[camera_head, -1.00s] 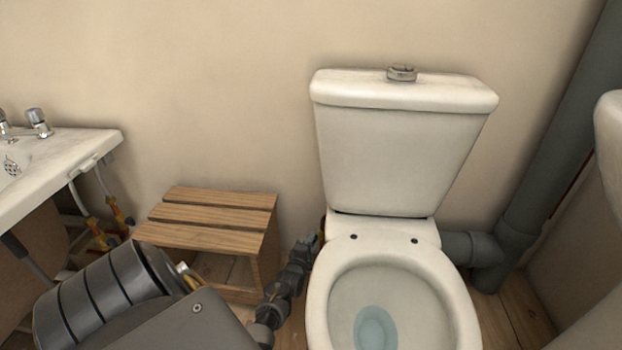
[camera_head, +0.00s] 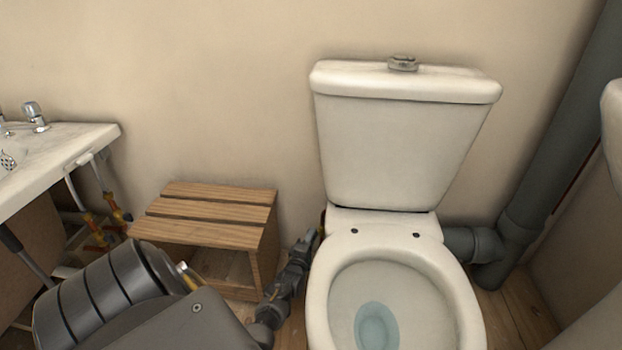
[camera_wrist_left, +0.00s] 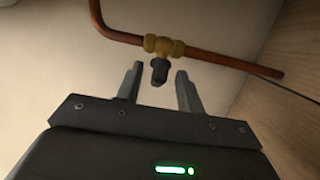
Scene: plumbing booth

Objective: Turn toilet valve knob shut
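The toilet valve (camera_wrist_left: 163,46) is a brass fitting on a copper pipe in the left wrist view. Its dark knob (camera_wrist_left: 160,71) points toward my left gripper (camera_wrist_left: 159,78). The gripper's two fingers are apart, one on each side of the knob, with a visible gap on both sides. The knob sits near the fingertips. In the head view my left gripper (camera_head: 306,246) reaches down beside the toilet (camera_head: 400,150), on its left; the knob cannot be made out there. My right gripper is not in view.
A slatted wooden stool (camera_head: 205,232) stands left of my left gripper, close to the arm. A washbasin (camera_head: 70,150) is at the far left. A grey waste pipe (camera_head: 545,170) runs down right of the toilet. The copper pipe (camera_wrist_left: 232,63) runs along the wall.

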